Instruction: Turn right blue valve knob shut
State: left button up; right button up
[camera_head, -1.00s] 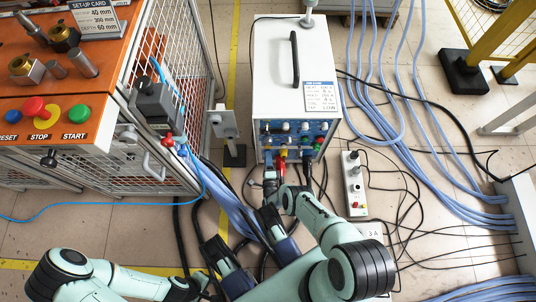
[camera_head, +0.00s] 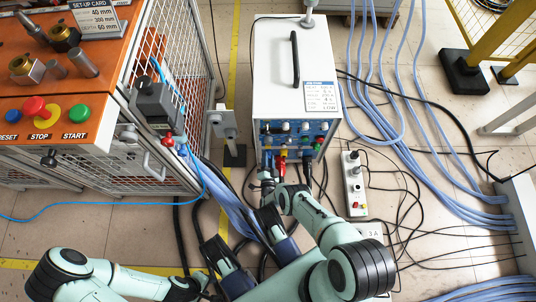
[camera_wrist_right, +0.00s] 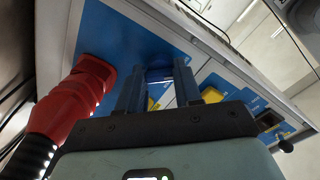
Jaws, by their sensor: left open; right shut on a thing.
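The right blue valve knob (camera_wrist_right: 160,76) shows in the right wrist view as a dark blue part on the blue front panel, between my fingers. My right gripper (camera_wrist_right: 158,88) is shut on it, with one finger on each side. The fingers hide much of the knob, so its exact turn angle cannot be told. In the head view my right gripper (camera_head: 267,176) is at the low front of the white heater cabinet (camera_head: 272,60). My left gripper (camera_head: 192,286) is low at the left in the head view, away from the cabinet and empty; its fingers are hard to make out.
A red connector (camera_wrist_right: 75,98) with a black hose sits close left of my right fingers in the wrist view. A yellow part (camera_wrist_right: 212,95) is close on the right. An orange-topped machine (camera_head: 60,85) stands left. A power strip (camera_head: 354,183) and cables lie on the right floor.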

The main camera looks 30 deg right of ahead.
jog(key=shift+w+d+r+n, duration=0.1)
jog(key=shift+w+r+n, duration=0.1)
jog(key=shift+n, duration=0.2)
jog(key=o, duration=1)
jog(key=shift+s+f, duration=0.1)
jog(key=shift+s, duration=0.1)
